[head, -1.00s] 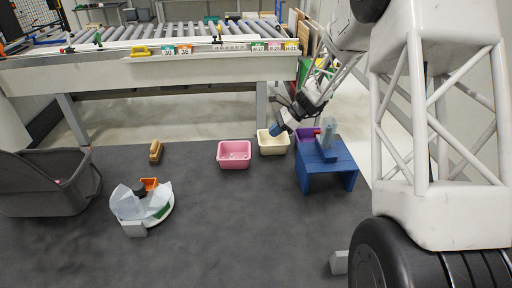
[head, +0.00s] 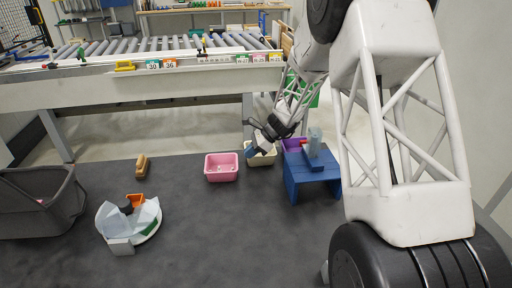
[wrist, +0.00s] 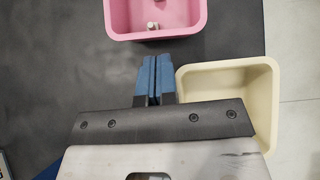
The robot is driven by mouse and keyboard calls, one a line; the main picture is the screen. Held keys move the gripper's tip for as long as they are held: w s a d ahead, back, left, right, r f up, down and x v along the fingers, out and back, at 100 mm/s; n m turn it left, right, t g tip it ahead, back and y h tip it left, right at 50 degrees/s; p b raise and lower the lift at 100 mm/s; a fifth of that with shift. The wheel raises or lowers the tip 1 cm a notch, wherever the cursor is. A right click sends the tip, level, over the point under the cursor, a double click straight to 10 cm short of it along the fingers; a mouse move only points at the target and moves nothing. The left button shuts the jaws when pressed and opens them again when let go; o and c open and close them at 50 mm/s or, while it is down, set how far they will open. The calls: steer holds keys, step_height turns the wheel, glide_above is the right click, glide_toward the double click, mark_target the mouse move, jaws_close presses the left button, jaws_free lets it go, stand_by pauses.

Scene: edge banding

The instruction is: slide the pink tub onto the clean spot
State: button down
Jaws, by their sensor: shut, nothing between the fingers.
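The pink tub (head: 222,177) stands on the dark floor mat, left of a cream tub (head: 266,160). A few small pale pieces lie inside the pink tub. My gripper (head: 250,152) is low, by the left side of the cream tub and right of the pink tub. In the wrist view, the blue fingertips of my gripper (wrist: 154,62) are together and empty, just short of the near rim of the pink tub (wrist: 125,36), with a small gap. The cream tub (wrist: 225,85) is right of the fingers there. I cannot make out the clean spot.
A blue stool (head: 312,175) with a purple bin (head: 292,145) stands right of the cream tub. A brush (head: 141,165), a white round tray (head: 147,235) with items, and a grey bin (head: 40,215) are left. The mat (head: 230,235) before the pink tub is clear.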

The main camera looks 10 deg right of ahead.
steer(key=shift+x, duration=1.9)
steer(key=a, duration=1.7)
steer(key=shift+s+a, duration=0.1)
steer(key=shift+s, duration=0.05)
steer(key=v, duration=1)
